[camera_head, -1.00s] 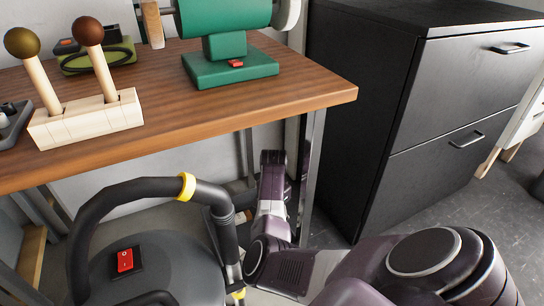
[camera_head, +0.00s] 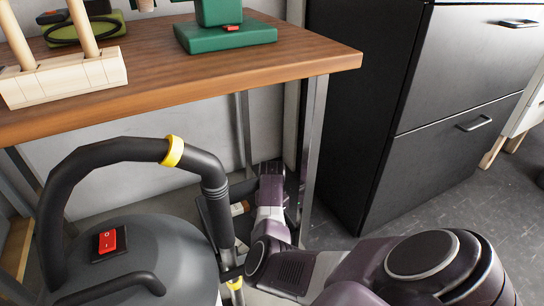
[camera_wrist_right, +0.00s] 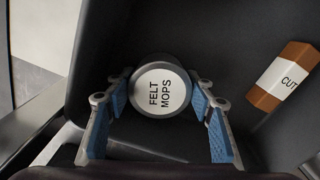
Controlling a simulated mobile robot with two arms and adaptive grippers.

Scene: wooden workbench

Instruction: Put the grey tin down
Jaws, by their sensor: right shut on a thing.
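The grey tin (camera_wrist_right: 160,88) shows in the right wrist view with its round white lid label, reading "FELT MOPS", facing the camera. My right gripper (camera_wrist_right: 160,92) has its two blue-padded fingers on either side of the tin and is shut on it. The tin is over or inside a dark container (camera_wrist_right: 215,40); I cannot tell whether its base touches the floor of it. In the head view my right arm reaches down beside the bench leg, and its gripper and the tin are hidden there. My left gripper is not in view.
A wooden workbench (camera_head: 190,75) stands above my right arm, with a metal leg (camera_head: 313,150). A black cabinet (camera_head: 440,110) stands right, a vacuum cleaner (camera_head: 150,250) front left.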

